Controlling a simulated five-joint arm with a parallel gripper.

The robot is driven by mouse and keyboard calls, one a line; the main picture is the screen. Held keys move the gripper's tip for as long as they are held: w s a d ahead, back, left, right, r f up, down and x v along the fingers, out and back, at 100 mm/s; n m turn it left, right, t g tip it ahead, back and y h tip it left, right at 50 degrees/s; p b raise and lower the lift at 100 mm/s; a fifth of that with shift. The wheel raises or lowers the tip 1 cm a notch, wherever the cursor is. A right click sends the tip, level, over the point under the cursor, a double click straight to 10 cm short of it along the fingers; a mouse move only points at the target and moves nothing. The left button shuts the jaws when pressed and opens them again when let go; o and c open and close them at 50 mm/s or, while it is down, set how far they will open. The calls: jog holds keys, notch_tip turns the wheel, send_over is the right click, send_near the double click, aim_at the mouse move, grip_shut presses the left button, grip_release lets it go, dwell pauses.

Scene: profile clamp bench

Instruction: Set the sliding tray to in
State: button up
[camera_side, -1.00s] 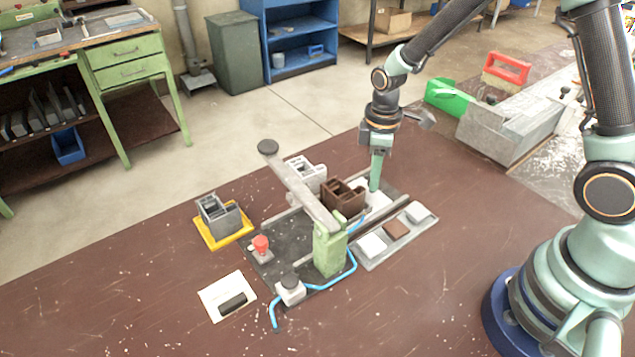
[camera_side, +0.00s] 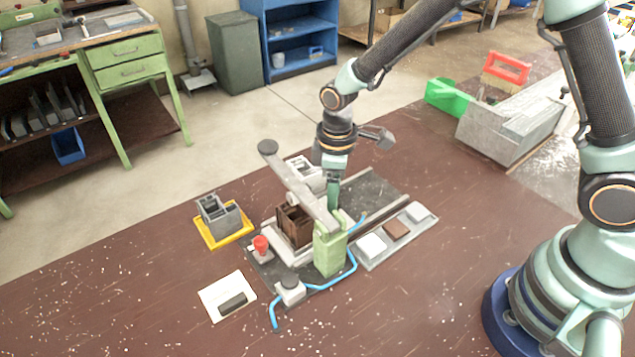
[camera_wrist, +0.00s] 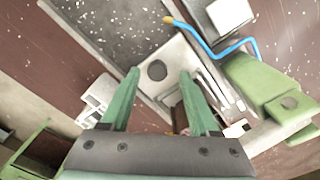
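The sliding tray (camera_side: 284,248) is a pale grey plate on the dark bench fixture, at its left part under the grey clamp bar (camera_side: 300,187). A brown profile block (camera_side: 294,226) stands on it. In the wrist view the tray's pale plate (camera_wrist: 176,60) shows a round dark spot between my fingers. My gripper (camera_side: 333,207) points down beside the clamp bar, just behind the green clamp post (camera_side: 330,250). In the wrist view my gripper (camera_wrist: 159,74) has its two green fingers apart. Whether they touch the tray is unclear.
A pale profile block (camera_side: 303,169) stands behind the clamp bar. A red button (camera_side: 261,244), a dark knob (camera_side: 290,283) and a blue hose (camera_side: 340,278) are at the front. A grey block on a yellow plate (camera_side: 222,238) sits left.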

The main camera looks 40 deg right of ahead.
jog(key=shift+r, duration=0.1)
notch_tip(320, 180, up, 12)
dwell(0.6)
jog(key=s+d+r+m+t, duration=0.5)
jog(key=s+d+r+m, duration=0.3)
jog(key=d, duration=0.4)
jog(key=shift+s+r+m+t, duration=0.3)
jog(key=shift+s+r+m, duration=0.15)
jog(key=shift+s, duration=0.6)
dwell(0.5)
